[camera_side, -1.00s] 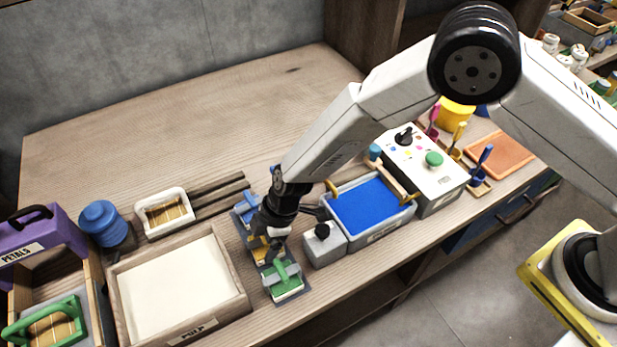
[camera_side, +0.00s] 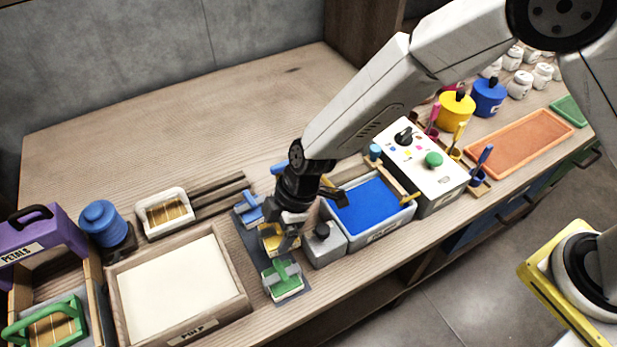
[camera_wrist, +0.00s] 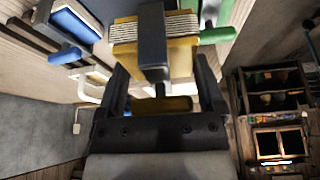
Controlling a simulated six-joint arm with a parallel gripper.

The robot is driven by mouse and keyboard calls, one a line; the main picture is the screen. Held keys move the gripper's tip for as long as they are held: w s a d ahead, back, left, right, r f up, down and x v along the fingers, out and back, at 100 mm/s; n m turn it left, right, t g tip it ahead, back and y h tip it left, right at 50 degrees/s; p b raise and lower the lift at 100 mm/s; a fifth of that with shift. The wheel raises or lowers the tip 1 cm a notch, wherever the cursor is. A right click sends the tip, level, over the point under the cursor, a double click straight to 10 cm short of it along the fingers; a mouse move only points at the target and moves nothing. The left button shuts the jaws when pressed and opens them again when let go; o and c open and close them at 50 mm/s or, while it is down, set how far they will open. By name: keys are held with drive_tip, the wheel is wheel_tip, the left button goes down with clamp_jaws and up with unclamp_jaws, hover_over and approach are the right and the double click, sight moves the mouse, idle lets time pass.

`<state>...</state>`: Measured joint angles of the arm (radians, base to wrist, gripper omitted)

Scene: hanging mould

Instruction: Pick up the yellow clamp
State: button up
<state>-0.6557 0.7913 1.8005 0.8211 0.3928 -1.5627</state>
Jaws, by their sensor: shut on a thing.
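The yellow clamp (camera_side: 268,234) is in my gripper (camera_side: 286,232), between a blue clamp (camera_side: 248,210) and a green clamp (camera_side: 284,282) on a dark strip. My gripper hides part of it in the side view. In the wrist view, the yellow clamp's block (camera_wrist: 185,58) with a dark bar fills the upper middle. Its yellow handle lies between the two fingers of my gripper (camera_wrist: 160,78), which are shut on it. I cannot tell for sure whether the clamp is clear of the strip.
A grey block with a black knob (camera_side: 324,248) and a blue-filled tray (camera_side: 407,215) stand close on the right. A wooden frame marked PULP (camera_side: 243,303) is on the left. The back of the table is clear.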

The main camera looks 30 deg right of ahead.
drive_tip(key=s+d+r, duration=0.5)
drive_tip(key=s+d, duration=0.1)
drive_tip(key=s, duration=0.2)
drive_tip(key=shift+s+r, duration=0.2)
drive_tip(key=shift+r, duration=0.15)
drive_tip(key=shift+w+d, duration=0.1)
idle(0.4)
drive_tip(key=w+d+m+t, duration=0.1)
drive_tip(key=w+d+m, duration=0.4)
drive_tip(key=d, duration=0.9)
drive_tip(key=w, duration=0.3)
drive_tip(key=shift+d+r+t+h, duration=0.15)
drive_tip(key=shift+r+t+h, duration=0.2)
drive_tip(key=shift+t+h, duration=0.05)
drive_tip(key=shift+f, duration=0.25)
drive_tip(key=shift+f, duration=5.9)
